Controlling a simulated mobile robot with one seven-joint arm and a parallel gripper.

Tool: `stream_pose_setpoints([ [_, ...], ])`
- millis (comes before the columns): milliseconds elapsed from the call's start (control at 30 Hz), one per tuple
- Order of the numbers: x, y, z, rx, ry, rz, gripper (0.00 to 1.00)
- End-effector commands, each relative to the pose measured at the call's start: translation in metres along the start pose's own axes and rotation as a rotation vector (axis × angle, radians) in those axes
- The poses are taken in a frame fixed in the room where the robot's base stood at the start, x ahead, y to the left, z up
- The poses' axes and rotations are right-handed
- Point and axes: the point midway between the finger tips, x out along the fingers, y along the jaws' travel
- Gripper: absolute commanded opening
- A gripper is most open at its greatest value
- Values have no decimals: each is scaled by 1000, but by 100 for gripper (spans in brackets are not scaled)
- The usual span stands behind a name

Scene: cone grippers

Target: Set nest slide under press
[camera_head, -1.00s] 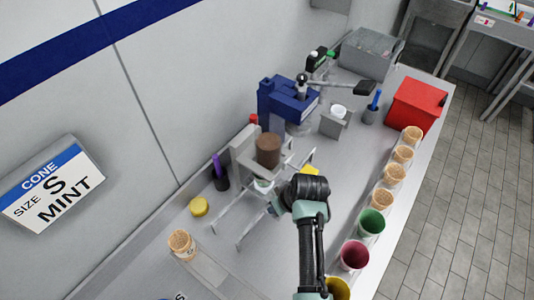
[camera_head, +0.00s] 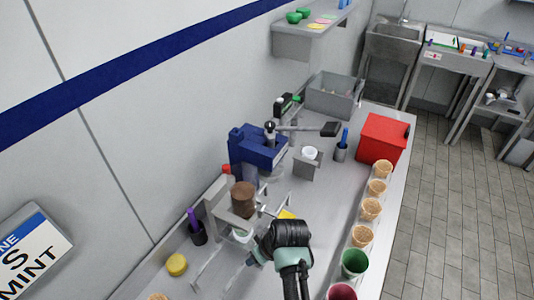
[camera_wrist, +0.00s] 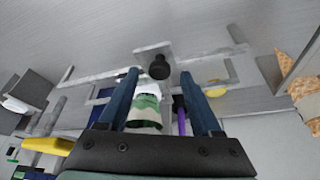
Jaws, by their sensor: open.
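The blue press (camera_head: 262,150) stands against the wall side of the counter, its black-ended lever (camera_head: 330,129) pointing right. In front of it is a metal rail frame (camera_head: 208,268) with a brown cylinder (camera_head: 243,195) above it. A white and green cup (camera_head: 242,236) sits low in the frame, below the cylinder; it also shows in the wrist view (camera_wrist: 146,108). A black knob (camera_wrist: 159,67) on a metal plate, seemingly the slide's handle, lies just beyond the fingertips. My gripper (camera_wrist: 163,75) is open and empty.
Waffle cones (camera_head: 371,209) and coloured cups (camera_head: 354,263) line the counter's right edge. A red box (camera_head: 382,138) and a grey bin (camera_head: 334,96) stand farther back. A purple pen holder (camera_head: 197,232) and a yellow disc (camera_head: 176,265) are on the left.

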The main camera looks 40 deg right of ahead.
Motion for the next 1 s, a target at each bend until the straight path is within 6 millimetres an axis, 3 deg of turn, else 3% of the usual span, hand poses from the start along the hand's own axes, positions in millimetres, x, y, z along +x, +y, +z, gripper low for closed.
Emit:
stream_pose_setpoints([
  [600, -106, 1, 0, 1, 3, 3, 66],
  [800, -119, 0, 1, 1, 0, 1, 66],
  [1000, -120, 0, 1, 1, -1, 0, 66],
])
